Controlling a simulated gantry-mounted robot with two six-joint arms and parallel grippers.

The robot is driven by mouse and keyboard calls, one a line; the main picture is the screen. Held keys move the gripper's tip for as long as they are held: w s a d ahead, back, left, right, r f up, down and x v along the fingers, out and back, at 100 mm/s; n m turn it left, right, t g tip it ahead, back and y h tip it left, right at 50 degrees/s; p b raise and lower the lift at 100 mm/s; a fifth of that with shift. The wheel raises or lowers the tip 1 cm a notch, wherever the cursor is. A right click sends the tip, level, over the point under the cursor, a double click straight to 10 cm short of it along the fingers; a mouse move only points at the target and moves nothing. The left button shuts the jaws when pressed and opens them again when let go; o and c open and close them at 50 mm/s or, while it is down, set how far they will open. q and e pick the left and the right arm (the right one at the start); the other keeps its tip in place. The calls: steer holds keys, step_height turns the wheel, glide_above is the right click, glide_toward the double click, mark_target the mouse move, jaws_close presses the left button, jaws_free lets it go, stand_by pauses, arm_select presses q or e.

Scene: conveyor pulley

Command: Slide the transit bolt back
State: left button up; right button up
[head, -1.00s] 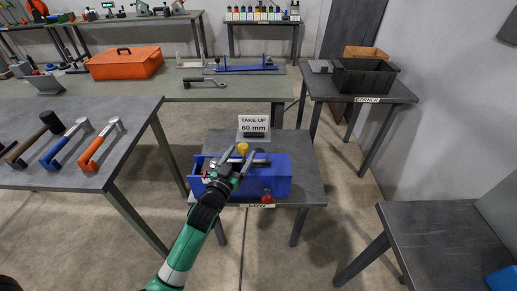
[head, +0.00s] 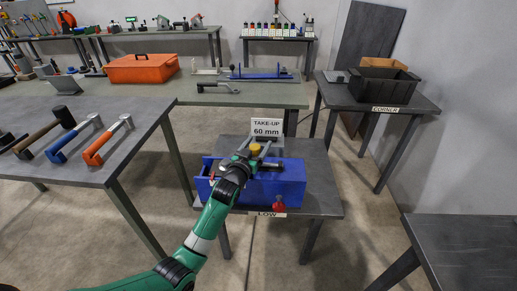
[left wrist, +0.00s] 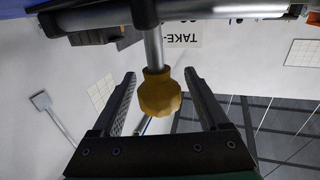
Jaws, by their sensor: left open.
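A blue take-up unit (head: 285,184) sits on the low table. A yellow faceted knob (head: 255,149) stands at its top rear. In the left wrist view the knob (left wrist: 159,93) is on a bare steel stem (left wrist: 153,48). My left gripper (head: 250,146) is over the unit, with its fingers at the knob. In the left wrist view the left gripper (left wrist: 160,100) is open, one finger on each side of the knob, with a gap on both sides. A red knob (head: 278,200) is on the unit's front. My right gripper is not in view.
A "TAKE-UP 60 mm" sign (head: 266,127) stands behind the unit. The low table (head: 322,190) has bare surface to the right. Hammers lie on the left bench (head: 120,165). A black crate (head: 385,84) is on the corner table.

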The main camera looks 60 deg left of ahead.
arm_select(q)
steer(key=shift+w+a, duration=0.25)
steer(key=shift+w, duration=0.05)
jaws_close()
stand_by(1.3)
